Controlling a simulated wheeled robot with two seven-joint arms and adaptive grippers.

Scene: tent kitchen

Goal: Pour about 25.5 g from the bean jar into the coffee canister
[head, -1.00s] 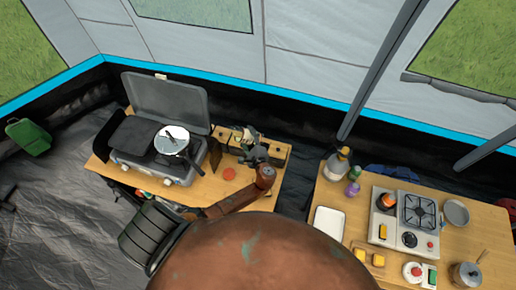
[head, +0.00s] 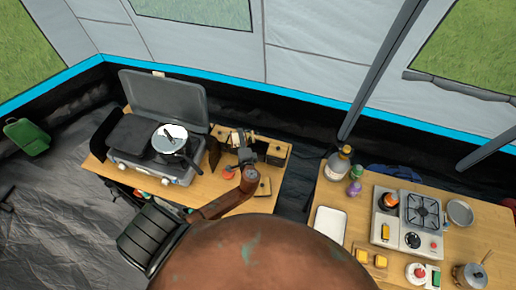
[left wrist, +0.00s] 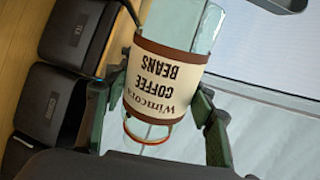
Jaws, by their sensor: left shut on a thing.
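My left gripper (left wrist: 165,120) is shut on the glass bean jar (left wrist: 168,75). The jar's cream and brown "Coffee Beans" label is upside down in the left wrist view, and one end shows an orange-brown rim. I cannot make out how many beans it holds. In the head view my left gripper (head: 246,157) is over the back of the left table. Dark canisters stand at the left of the wrist view: one labelled TEA (left wrist: 78,32) and another (left wrist: 48,103) whose small label I cannot read surely. I cannot tell which is the coffee canister. My right gripper is out of view.
On the left table (head: 225,193), a grey camp stove (head: 150,165) with its lid up carries a pot (head: 170,138). A red round thing (head: 228,174) lies near my gripper. The right table (head: 320,265) holds bottles, a white tray (head: 330,222) and a burner (head: 400,235).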

